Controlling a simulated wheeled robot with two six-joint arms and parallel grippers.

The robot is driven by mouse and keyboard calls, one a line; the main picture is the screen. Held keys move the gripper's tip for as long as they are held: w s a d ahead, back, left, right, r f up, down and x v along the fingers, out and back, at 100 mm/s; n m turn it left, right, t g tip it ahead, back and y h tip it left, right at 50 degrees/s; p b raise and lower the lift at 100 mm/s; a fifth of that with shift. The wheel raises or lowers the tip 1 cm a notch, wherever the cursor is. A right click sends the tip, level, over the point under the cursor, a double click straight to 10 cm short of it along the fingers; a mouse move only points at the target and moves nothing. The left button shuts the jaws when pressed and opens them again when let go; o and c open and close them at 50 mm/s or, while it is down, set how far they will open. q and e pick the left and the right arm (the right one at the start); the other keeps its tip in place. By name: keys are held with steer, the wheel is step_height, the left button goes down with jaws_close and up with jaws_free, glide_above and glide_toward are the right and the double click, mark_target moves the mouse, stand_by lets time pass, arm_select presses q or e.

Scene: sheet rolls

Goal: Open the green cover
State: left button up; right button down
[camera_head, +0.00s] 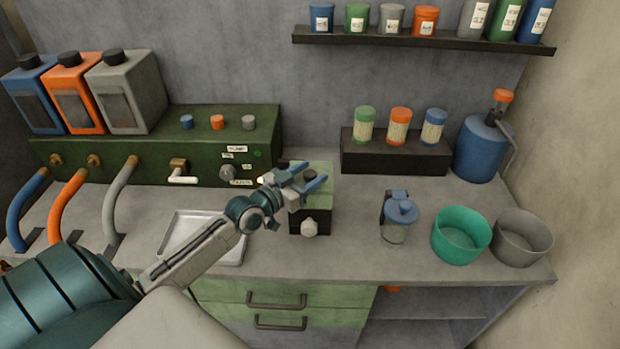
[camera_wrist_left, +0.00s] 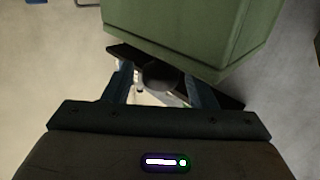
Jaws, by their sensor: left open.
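A small box with a green cover (camera_head: 318,199) and a dark lower body stands on the counter near the middle in the head view. A pale faceted knob (camera_head: 309,228) is on its front. My left gripper (camera_head: 309,176) is open over the box, with a small dark part showing between its blue fingers. In the left wrist view, a dark round knob (camera_wrist_left: 158,74) shows between the fingers of the gripper (camera_wrist_left: 160,88); I cannot tell if they touch it. A large green block (camera_wrist_left: 190,30) is just beyond. My arm partly hides the box. My right gripper is not in view.
A shallow white tray (camera_head: 205,257) lies left of the box, partly under my arm. A long green unit (camera_head: 130,150) with hoses stands behind left. A blue-lidded jar (camera_head: 400,213), a teal bowl (camera_head: 461,240) and a grey bowl (camera_head: 522,241) stand to the right.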

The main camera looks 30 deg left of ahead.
arm_select(q)
steer(key=shift+w, duration=0.25)
jaws_close()
steer(key=shift+w+r, duration=0.1)
